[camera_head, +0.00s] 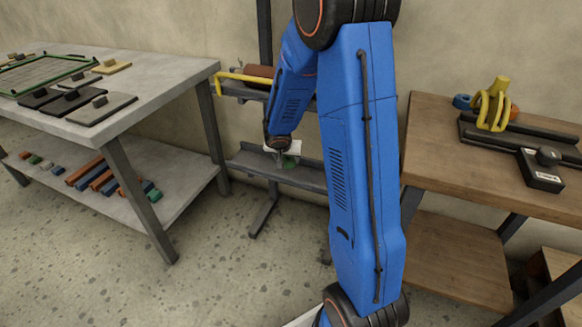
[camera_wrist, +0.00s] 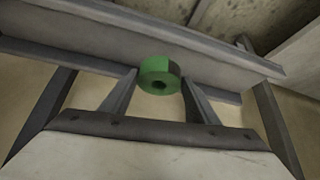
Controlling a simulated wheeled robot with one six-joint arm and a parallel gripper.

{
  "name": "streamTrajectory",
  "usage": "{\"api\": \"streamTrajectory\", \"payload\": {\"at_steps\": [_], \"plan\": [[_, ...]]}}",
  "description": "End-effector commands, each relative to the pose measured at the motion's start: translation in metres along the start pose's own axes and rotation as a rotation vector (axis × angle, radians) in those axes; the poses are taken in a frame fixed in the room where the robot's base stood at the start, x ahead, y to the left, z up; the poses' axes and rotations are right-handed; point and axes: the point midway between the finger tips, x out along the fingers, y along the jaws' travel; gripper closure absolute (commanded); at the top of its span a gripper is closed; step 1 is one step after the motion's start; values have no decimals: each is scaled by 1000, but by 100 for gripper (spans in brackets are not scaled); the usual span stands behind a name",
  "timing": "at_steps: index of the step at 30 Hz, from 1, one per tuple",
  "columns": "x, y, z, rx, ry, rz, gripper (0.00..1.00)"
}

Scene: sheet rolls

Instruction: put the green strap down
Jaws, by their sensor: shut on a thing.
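The green strap (camera_wrist: 159,73) is a rolled ring with a dark hole in its middle. In the wrist view it sits between the two fingertips of my gripper (camera_wrist: 157,86), which is shut on it. A grey metal rail of the rack (camera_wrist: 190,50) runs just behind the strap; I cannot tell whether they touch.
A grey table (camera_head: 150,80) at left holds dark and tan plates and a green frame (camera_head: 45,73); several coloured bars lie on its lower shelf. A wooden table (camera_head: 450,165) at right holds yellow rings (camera_head: 490,110) and black tools. A yellow bar (camera_head: 240,77) crosses the upper rack.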

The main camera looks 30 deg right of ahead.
Motion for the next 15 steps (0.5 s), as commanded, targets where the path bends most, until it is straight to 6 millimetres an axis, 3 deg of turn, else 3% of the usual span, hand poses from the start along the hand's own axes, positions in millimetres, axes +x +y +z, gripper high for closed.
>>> {"api": "streamTrajectory", "payload": {"at_steps": [8, 15], "plan": [[19, 7, -30, 1, 0, 0, 68], [34, 6, -17, -2, -2, 1, 68]]}}
